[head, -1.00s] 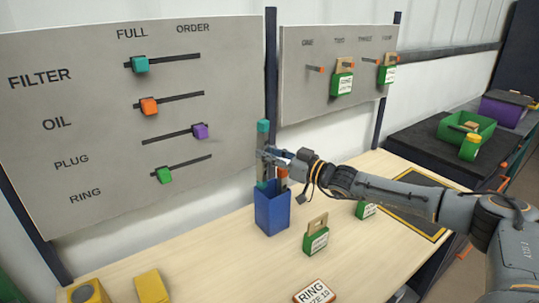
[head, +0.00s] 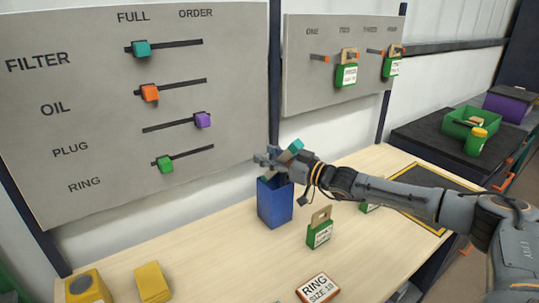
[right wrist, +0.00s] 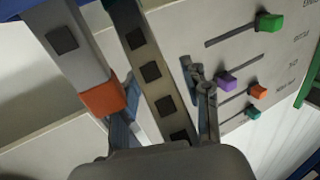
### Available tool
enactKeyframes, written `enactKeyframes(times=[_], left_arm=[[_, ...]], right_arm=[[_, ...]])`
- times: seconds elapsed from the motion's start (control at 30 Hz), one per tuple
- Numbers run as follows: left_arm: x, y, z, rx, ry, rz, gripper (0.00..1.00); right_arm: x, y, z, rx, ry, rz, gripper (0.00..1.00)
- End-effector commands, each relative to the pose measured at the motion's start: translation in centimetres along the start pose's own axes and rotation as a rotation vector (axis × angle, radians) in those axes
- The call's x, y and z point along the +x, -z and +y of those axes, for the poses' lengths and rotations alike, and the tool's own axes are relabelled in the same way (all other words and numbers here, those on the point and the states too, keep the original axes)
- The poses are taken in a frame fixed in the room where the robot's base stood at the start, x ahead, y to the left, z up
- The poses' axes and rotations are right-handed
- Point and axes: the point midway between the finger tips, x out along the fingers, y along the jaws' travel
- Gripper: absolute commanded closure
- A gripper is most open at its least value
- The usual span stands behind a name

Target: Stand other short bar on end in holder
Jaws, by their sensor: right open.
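The blue holder (head: 275,207) stands on the table, its mouth partly covered by my right gripper (head: 268,158). A bar with a teal end (head: 291,150) leans at a tilt by the gripper, above the holder; its lower part is hidden in the head view. In the right wrist view, this grey-beige bar with dark squares (right wrist: 152,75) runs between my right gripper's spread fingers (right wrist: 163,110). No firm grip on it shows. A second bar with an orange end (right wrist: 102,98) is beside it, near the left finger. My left gripper is not in view.
A green-bodied tag (head: 320,233) and a RING label (head: 318,288) lie or stand in front of the holder. Yellow blocks (head: 152,282) are at the front left. The slider board (head: 100,110) rises behind.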

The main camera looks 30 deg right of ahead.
Motion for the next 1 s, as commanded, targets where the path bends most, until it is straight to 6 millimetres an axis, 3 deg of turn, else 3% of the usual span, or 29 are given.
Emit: enactKeyframes(times=[0.03, 0.27, 0.7, 1.0], left_arm=[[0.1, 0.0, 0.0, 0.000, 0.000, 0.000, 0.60], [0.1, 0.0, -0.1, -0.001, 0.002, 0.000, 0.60], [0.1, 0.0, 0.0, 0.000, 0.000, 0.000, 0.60], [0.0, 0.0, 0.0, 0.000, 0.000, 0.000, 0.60]], right_arm=[[-0.2, -1.3, 0.1, 0.007, -0.006, -0.025, 0.51], [-1.5, -1.4, 0.2, 0.008, -0.009, -0.028, 0.51], [-10.2, -0.6, -0.2, 0.000, -0.006, -0.019, 0.51], [-12.2, 0.1, -0.4, -0.003, -0.001, -0.003, 0.51]])
